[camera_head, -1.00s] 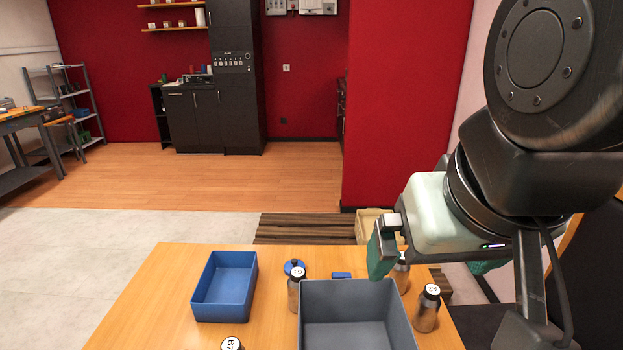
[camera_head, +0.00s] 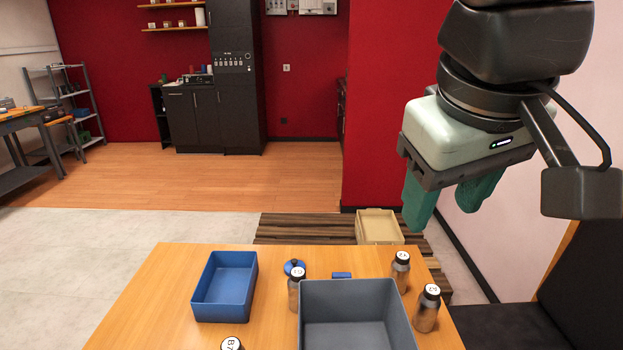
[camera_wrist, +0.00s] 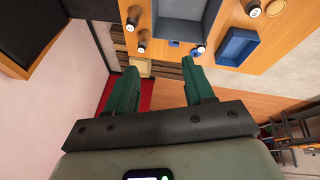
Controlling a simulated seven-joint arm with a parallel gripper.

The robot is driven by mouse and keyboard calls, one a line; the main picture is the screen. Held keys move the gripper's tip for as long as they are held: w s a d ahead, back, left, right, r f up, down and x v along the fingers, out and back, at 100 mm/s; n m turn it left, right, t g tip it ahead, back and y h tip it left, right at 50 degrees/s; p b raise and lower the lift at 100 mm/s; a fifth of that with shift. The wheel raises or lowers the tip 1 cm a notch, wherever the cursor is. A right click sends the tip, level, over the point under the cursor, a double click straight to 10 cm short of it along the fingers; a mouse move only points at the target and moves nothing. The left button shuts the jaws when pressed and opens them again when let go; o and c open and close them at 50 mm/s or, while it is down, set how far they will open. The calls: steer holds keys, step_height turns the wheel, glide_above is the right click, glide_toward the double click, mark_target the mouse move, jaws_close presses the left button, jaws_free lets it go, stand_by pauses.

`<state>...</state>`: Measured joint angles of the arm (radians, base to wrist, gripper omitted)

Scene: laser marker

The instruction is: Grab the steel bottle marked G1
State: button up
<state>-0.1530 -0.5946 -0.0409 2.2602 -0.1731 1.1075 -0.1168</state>
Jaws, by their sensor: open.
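The bottle whose small label seems to read G1 (camera_head: 296,292) stands between the blue bin and the grey bin, touching or close to the grey bin's left wall; the label is hard to read. Other bottles stand at the right, one behind (camera_head: 401,274) and one in front (camera_head: 427,312), and one labelled B7 (camera_head: 232,344) is cut off at the bottom edge. My gripper (camera_head: 448,208) has green fingers, is open and empty, and hangs above and beyond the table's back right. Its fingers also show in the wrist view (camera_wrist: 160,76).
A grey bin (camera_head: 357,290) and a blue bin (camera_head: 224,286) stand on the table (camera_head: 150,300). A beige crate (camera_head: 379,228) sits on a slatted pallet behind the table.

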steer(key=w+n+g+h, duration=0.1)
steer(key=w+n+h, duration=0.4)
steer(key=w+n, duration=0.45)
steer(key=n+t+h, duration=0.7)
steer(key=n+t, duration=0.1)
steer(key=n, duration=0.5)
glide_above(292, 278)
steer(key=s+d+v, duration=0.1)
steer(key=v, duration=0.4)
steer(key=shift+n+h, duration=0.25)
steer(key=shift+h, duration=0.05)
steer(key=f, duration=2.7)
steer(key=a+f, duration=0.1)
steer(key=f, duration=1.2)
steer(key=shift+w+a+f, duration=0.1)
steer(key=shift+w+f, duration=0.15)
steer(key=shift+w, duration=0.15)
steer(key=shift+x, duration=1.05)
steer(key=x, duration=0.5)
steer(key=shift+w+r, duration=0.15)
steer(key=shift+r, duration=0.05)
steer(key=shift+t, duration=0.3)
